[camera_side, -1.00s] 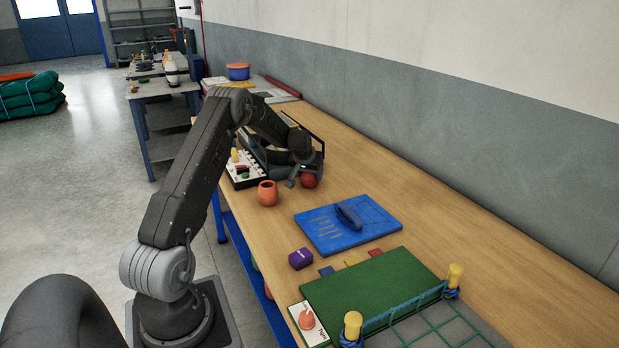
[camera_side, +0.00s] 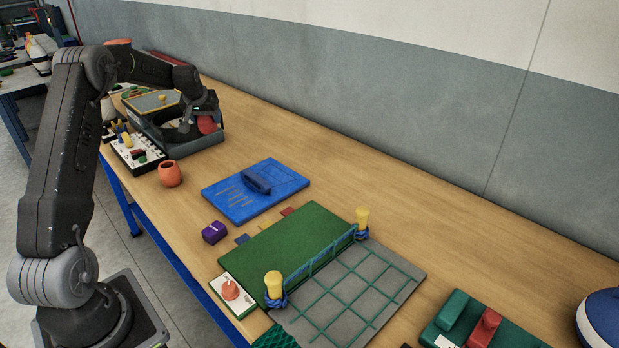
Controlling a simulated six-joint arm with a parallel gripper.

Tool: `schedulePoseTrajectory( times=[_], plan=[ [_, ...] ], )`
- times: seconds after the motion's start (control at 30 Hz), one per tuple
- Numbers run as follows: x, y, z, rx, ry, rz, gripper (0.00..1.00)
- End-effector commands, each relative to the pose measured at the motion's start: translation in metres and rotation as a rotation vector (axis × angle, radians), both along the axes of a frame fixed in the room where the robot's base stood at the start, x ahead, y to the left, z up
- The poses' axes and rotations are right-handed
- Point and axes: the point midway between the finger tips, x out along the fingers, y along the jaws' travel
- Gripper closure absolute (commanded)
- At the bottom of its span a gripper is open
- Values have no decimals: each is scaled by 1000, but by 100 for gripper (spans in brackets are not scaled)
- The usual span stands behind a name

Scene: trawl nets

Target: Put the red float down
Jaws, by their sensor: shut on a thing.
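The red float (camera_side: 207,125) is a small round ball at the far end of the bench, at the upper left of the side view. My gripper (camera_side: 204,112) is shut on it, and the dark fingers cover its upper part. In the picture the float overlaps the right side of a dark open-fronted box (camera_side: 205,142). I cannot tell whether it is in front of, inside or above that box, or whether it touches anything below.
An orange pot (camera_side: 170,174) stands near the bench's front edge. A white rack (camera_side: 137,156) with small coloured pieces lies beside the box. Nearer are a blue board (camera_side: 285,183), a purple block (camera_side: 214,232), a green mat (camera_side: 285,240) and a grey netted panel (camera_side: 350,290). Bare wood lies behind.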

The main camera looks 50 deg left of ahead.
Motion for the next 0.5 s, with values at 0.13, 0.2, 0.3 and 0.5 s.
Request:
schedulePoseTrajectory(
  times=[0.13,0.2,0.3,0.5],
  plan=[
    [18,-34,0,-2,-1,-126,62],
    [30,-59,-1,-2,-1,-227,62],
    [48,-103,0,-4,-3,-398,62],
    [76,-201,3,-5,-3,-784,62]
  ],
)
